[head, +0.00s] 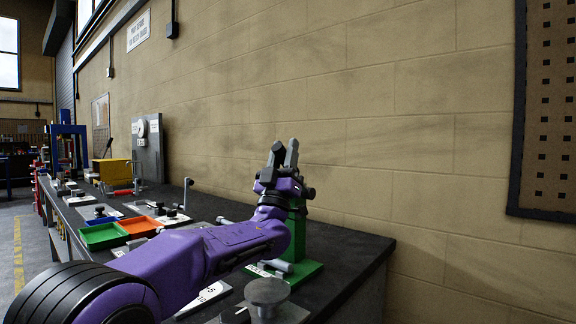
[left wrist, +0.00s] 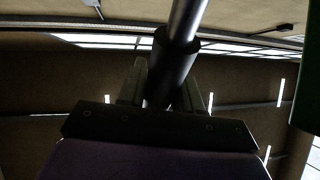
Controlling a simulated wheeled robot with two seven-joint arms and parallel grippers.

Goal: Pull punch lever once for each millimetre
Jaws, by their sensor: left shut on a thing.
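The green punch (head: 305,268) stands on the bench near its right end, with its green base and column partly hidden behind my left arm. My left gripper (head: 282,153) points upward at the top of this column. In the left wrist view the punch lever shows as a steel rod with a dark round grip (left wrist: 172,65). The fingers of my left gripper (left wrist: 160,88) are shut around this grip. In the head view the lever is mostly hidden by the gripper. My right gripper is not in view.
A green tray (head: 103,236) and an orange tray (head: 140,226) lie on the dark bench left of my arm. A grey round-topped piece (head: 267,291) stands at the front. A pegboard (head: 546,110) hangs on the block wall at right. The bench's right end is clear.

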